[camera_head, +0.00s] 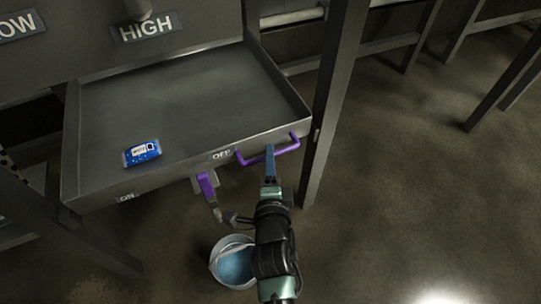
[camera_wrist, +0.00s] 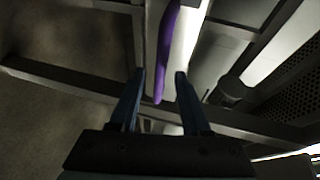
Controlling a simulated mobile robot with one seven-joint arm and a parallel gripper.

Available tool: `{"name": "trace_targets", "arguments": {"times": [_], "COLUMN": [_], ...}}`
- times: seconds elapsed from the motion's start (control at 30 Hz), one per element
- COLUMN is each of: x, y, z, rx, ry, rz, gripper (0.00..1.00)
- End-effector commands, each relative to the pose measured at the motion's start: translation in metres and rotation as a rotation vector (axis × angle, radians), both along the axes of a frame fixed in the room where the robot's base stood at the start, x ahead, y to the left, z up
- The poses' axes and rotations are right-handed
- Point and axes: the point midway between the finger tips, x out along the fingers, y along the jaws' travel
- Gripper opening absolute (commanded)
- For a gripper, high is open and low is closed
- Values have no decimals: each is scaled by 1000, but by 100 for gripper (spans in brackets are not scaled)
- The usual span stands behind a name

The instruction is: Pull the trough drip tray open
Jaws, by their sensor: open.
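The trough drip tray (camera_head: 289,88) is a wide, shallow grey metal tray, and its inside shows from above. A purple bar handle (camera_head: 245,160) is fixed to its front wall near the right corner. My gripper (camera_head: 270,150) is at this handle, with its blue fingers over the bar in the head view. In the wrist view my gripper (camera_wrist: 160,73) has its fingers apart, and the purple handle (camera_wrist: 167,45) runs between them. I see gaps on both sides of it. How deep the bar sits between the fingers is hard to tell.
A blue packet (camera_head: 141,152) lies in the tray. A purple valve lever (camera_head: 207,185) hangs below the front wall, above a bucket (camera_head: 218,267) of blue liquid. A metal post (camera_head: 333,100) stands close to the right of the handle. Floor at right is clear.

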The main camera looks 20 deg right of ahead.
Motion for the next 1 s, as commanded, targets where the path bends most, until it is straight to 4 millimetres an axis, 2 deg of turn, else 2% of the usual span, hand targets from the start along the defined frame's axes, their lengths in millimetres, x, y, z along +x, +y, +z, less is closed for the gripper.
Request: {"name": "trace_targets", "arguments": {"times": [0.2, 0.57, 0.83, 1.0], "x": [20, 24, 24, 24], "y": [-8, -9, -9, -9], "z": [-4, -5, -5, -5], "rx": [0, 0, 0, 0], "ry": [-1, 0, 0, 0], "rz": [0, 0, 0, 0], "gripper": [47, 47, 0, 0]}}
